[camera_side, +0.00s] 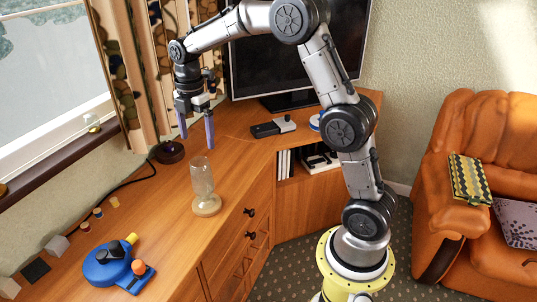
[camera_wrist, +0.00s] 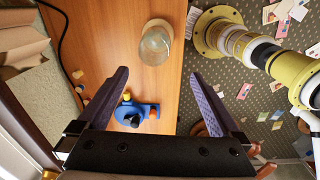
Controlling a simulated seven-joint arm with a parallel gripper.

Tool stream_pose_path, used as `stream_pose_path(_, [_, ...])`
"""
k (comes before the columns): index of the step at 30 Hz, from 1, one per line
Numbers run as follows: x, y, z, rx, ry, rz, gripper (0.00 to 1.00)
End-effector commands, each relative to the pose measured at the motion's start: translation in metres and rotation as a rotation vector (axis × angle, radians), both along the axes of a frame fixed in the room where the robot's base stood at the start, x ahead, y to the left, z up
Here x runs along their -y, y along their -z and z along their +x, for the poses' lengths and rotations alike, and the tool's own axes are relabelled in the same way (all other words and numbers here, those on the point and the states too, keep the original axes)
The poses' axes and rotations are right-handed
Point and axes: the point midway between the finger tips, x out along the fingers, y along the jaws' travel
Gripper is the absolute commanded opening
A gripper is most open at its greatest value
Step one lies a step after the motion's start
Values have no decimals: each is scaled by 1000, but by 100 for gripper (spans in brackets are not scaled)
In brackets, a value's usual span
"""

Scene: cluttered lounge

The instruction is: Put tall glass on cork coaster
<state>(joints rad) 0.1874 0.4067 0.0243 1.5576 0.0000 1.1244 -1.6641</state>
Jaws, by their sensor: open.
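The tall glass (camera_side: 201,176) is clear and stands upright on the round tan cork coaster (camera_side: 207,208) near the front edge of the wooden cabinet top. In the wrist view the glass (camera_wrist: 154,48) is seen from above, with the coaster's pale rim (camera_wrist: 158,22) showing around it. My gripper (camera_side: 197,138) is open and empty, with its purple fingers pointing down. It is above and behind the glass in the side view, apart from it. In the wrist view the glass lies just beyond my open fingertips (camera_wrist: 159,73).
A blue round object (camera_side: 104,262) with a black part and an orange ball sits at the near left. Small blocks lie beside it. A dark round object (camera_side: 170,152), a black box (camera_side: 265,130) and a television (camera_side: 300,60) are farther back. Bare wood surrounds the coaster.

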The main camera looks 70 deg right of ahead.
Motion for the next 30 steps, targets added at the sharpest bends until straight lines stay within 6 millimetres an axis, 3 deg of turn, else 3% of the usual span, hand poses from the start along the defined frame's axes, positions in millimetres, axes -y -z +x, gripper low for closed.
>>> stream_pose_path(6, [-32,-58,-66,120,338,14,100])
stream_pose_path(12, [-56,-85,-141,231,694,81,100])
stream_pose_path(16, [-69,-89,-190,293,921,152,100])
stream_pose_path(21, [-80,-79,-245,352,1191,265,100])
stream_pose_path(25, [-84,-67,-272,372,1337,337,100])
stream_pose_path(30, [-86,-59,-287,381,1428,384,100])
